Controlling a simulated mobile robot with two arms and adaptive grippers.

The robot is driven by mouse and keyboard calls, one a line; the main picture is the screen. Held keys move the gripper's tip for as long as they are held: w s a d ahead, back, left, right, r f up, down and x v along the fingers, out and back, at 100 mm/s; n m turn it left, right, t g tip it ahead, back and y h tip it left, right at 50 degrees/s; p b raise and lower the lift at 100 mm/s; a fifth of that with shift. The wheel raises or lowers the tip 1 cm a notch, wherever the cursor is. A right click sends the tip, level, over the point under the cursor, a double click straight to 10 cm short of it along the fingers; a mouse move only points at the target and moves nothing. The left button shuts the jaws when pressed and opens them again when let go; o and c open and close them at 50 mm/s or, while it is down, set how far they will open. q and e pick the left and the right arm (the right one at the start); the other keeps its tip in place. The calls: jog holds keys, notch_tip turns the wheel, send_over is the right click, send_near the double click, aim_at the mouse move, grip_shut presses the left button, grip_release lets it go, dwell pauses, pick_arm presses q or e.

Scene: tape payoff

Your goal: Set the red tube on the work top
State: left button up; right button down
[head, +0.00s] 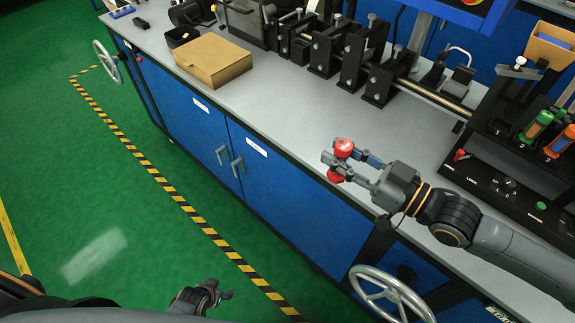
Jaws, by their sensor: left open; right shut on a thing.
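The red tube shows as a red upper end (343,146) and a red lower part (335,177), with gripper fingers across its middle. My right gripper (340,161), on the arm from the right, is shut around it. The tube appears near the front edge of the grey work top (270,110); I cannot tell whether it touches the surface. My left gripper (222,292) is low at the bottom of the view, open and empty, over the green floor, well apart from the tube.
A cardboard box (212,60) sits toward the left of the work top. Black machine fixtures (325,45) line the back. A control panel with green and orange tubes (545,130) stands at right. A handwheel (392,295) sticks out in front. The work top's middle is clear.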

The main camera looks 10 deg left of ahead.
pick_arm(q)
jog(key=w+r+t+h, duration=0.1)
jog(key=w+r+t, duration=0.2)
jog(key=w+r, duration=1.2)
jog(key=w+d+r+m+t+h, duration=0.1)
jog(key=w+d+r+h, duration=0.2)
jog(key=r, duration=0.5)
jog(key=w+d+r+m+t, duration=0.1)
jog(key=w+d+r, duration=0.3)
jog(key=r, duration=0.5)
jog(key=d+r+m+h, duration=0.3)
jog(key=d+r, duration=0.2)
jog(key=r, duration=0.8)
jog(key=s+d+r+m+g+h, duration=0.1)
jog(key=s+d+r+m+h, duration=0.1)
jog(key=s+d+r, duration=0.3)
jog(key=s+d+r+m+g+h, duration=0.1)
jog(key=s+d+r+m+h, duration=0.15)
jog(key=s+r, duration=0.45)
jog(key=shift+y, duration=0.35)
jog(key=x, duration=0.8)
jog(key=r+x, duration=0.1)
jog(key=x, duration=0.3)
jog(key=shift+w+d+f, duration=0.1)
jog(key=shift+w+d, duration=0.25)
jog(key=shift+w, duration=0.05)
